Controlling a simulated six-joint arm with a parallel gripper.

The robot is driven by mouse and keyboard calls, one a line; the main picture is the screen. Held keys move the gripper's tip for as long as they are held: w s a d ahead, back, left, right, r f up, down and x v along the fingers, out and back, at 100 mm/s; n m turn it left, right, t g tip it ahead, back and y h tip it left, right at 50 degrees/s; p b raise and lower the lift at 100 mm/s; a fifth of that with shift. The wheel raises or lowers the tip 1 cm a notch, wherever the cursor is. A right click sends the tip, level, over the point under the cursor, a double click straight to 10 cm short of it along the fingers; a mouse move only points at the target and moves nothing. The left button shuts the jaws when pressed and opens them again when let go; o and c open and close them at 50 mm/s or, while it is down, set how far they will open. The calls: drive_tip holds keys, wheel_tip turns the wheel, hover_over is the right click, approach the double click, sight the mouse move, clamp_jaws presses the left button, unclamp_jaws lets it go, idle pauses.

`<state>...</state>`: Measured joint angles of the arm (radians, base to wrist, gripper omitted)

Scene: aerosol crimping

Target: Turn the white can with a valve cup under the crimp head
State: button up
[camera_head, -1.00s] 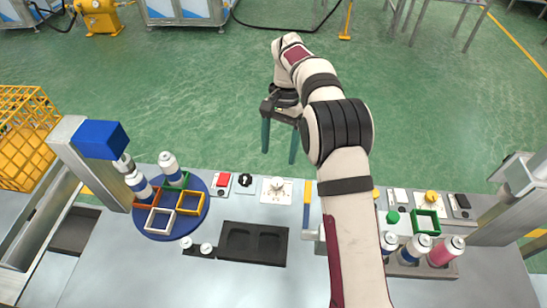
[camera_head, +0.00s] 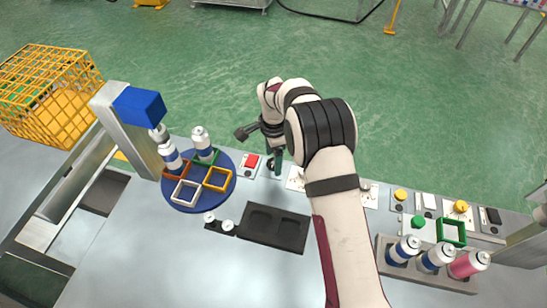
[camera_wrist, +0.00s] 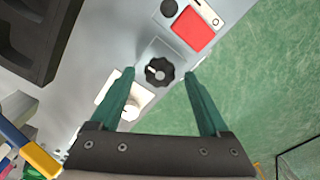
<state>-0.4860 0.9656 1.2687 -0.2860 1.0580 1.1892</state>
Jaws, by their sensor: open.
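A blue turntable (camera_head: 198,205) carries red, green, white and yellow square holders. One white can with a blue band (camera_head: 171,158) stands at the red holder, beneath the crimp head (camera_head: 158,134) on its post with a blue block (camera_head: 139,108). I cannot tell which can has a valve cup. My gripper (camera_head: 277,168) is open and empty, low over the control panel. In the wrist view, a black rotary knob (camera_wrist: 160,71) shows between and beyond the fingertips (camera_wrist: 158,73), with no clear contact.
A red button (camera_head: 251,160) sits left of the knob. Two small white-topped pieces (camera_head: 218,221) and an empty black two-pocket tray (camera_head: 275,228) lie in front. A rack (camera_head: 428,276) with two blue-white cans and a pink can stands right. A yellow crate (camera_head: 50,95) is far left.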

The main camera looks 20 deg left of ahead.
drive_tip(key=shift+f, duration=0.3)
clamp_jaws()
idle(0.4)
